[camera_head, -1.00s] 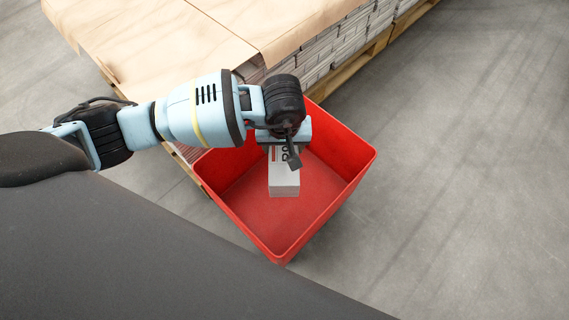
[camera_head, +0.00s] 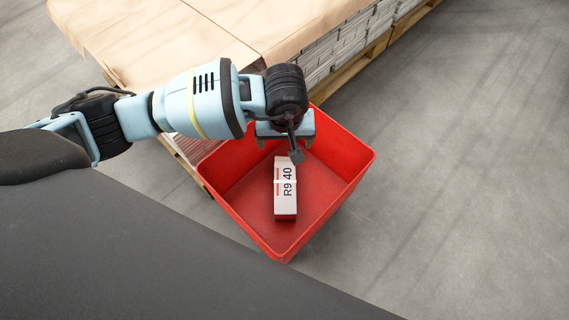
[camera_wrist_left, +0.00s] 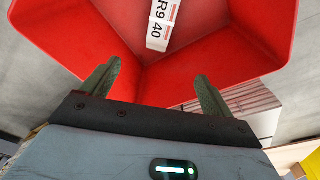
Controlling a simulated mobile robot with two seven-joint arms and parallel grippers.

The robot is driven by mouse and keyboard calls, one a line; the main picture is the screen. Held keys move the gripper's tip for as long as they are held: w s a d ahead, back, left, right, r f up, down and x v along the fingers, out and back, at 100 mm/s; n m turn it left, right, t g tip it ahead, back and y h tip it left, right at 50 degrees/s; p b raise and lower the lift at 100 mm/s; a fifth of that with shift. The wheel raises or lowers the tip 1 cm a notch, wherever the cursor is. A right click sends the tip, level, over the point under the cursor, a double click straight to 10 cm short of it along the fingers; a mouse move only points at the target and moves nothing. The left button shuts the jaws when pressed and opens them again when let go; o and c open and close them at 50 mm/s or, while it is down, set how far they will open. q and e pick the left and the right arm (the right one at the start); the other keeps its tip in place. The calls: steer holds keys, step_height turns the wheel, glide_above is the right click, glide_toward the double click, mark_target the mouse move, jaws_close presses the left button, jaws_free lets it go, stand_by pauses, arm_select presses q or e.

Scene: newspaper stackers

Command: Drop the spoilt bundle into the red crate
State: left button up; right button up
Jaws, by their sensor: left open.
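The spoilt bundle (camera_head: 286,190) is a small white block marked "R9 40" with a red stripe. It lies inside the red crate (camera_head: 352,185), on or just above its floor. In the left wrist view the bundle (camera_wrist_left: 160,24) shows at the top, clear of the fingers, with the crate (camera_wrist_left: 225,58) around it. My left gripper (camera_head: 285,143) is over the crate's back part, above the bundle and apart from it. In the left wrist view its two fingers (camera_wrist_left: 157,87) are spread with nothing between them. My right gripper is in neither view.
A pallet stack of newspapers (camera_head: 345,45) under brown paper sheets (camera_head: 150,30) stands behind and left of the crate, close to its back corner. The grey concrete floor (camera_head: 470,170) to the right is clear.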

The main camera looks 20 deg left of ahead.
arm_select(q)
steer(key=r, duration=0.2)
steer(key=r+p, duration=0.1)
steer(key=shift+s+d+r, duration=0.1)
steer(key=shift+s+r, duration=0.1)
steer(key=shift+r, duration=0.2)
